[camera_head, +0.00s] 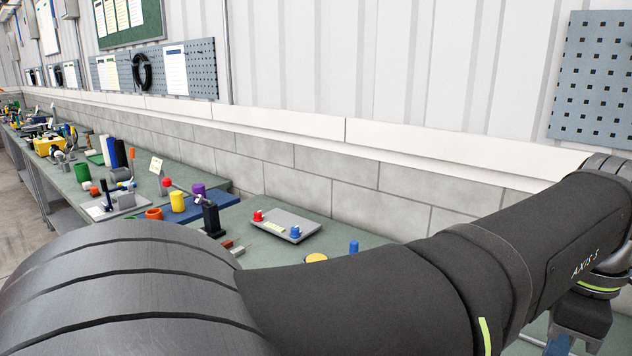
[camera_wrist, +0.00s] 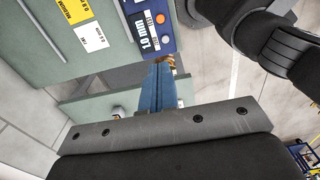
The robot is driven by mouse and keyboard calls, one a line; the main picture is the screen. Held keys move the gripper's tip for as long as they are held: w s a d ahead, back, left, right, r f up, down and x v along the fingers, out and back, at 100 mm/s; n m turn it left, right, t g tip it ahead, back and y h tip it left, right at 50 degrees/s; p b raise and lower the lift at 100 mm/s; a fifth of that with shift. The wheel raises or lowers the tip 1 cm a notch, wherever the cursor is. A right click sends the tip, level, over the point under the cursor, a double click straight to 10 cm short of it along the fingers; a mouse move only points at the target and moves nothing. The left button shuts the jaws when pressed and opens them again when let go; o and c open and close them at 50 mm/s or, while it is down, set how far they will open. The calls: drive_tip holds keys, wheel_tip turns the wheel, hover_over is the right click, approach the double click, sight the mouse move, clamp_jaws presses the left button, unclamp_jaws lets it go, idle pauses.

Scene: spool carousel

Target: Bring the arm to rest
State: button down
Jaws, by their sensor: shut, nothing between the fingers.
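My gripper shows in the wrist view (camera_wrist: 165,66) as blue fingers closed together, with nothing held between them. Brownish tips show at the fingers' far end, close in the picture to a blue panel (camera_wrist: 148,25) marked "1.0 mm"; I cannot tell the gap. In the camera_head view my arm stretches across the front to the right. Only a bit of blue at the gripper end (camera_head: 560,345) shows at the bottom right edge, and the fingertips are cut off.
A green bench (camera_head: 335,238) runs along the block wall. A grey plate (camera_head: 283,226) with red and blue knobs lies on it. A yellow cylinder (camera_head: 177,201), a purple one (camera_head: 198,189) and an orange ring (camera_head: 153,213) stand further left. My arm hides much of the near bench.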

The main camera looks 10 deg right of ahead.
drive_tip(key=shift+r, duration=2.2)
drive_tip(key=c, duration=1.8)
unclamp_jaws()
drive_tip(key=shift+w, duration=0.15)
drive_tip(key=shift+c, duration=0.2)
drive_tip(key=o, duration=1.4)
drive_tip(key=w, duration=0.2)
drive_tip(key=w+d, duration=0.1)
drive_tip(key=w, duration=0.1)
drive_tip(key=w+d, duration=0.1)
drive_tip(key=w, duration=0.1)
drive_tip(key=shift+w+d+r, duration=0.1)
drive_tip(key=shift+r, duration=0.05)
drive_tip(key=o, duration=0.4)
wheel_tip(320, 180, down, 10)
drive_tip(key=shift+r, duration=0.15)
drive_tip(key=shift+o, duration=0.2)
drive_tip(key=shift+r, duration=0.1)
wheel_tip(320, 180, up, 10)
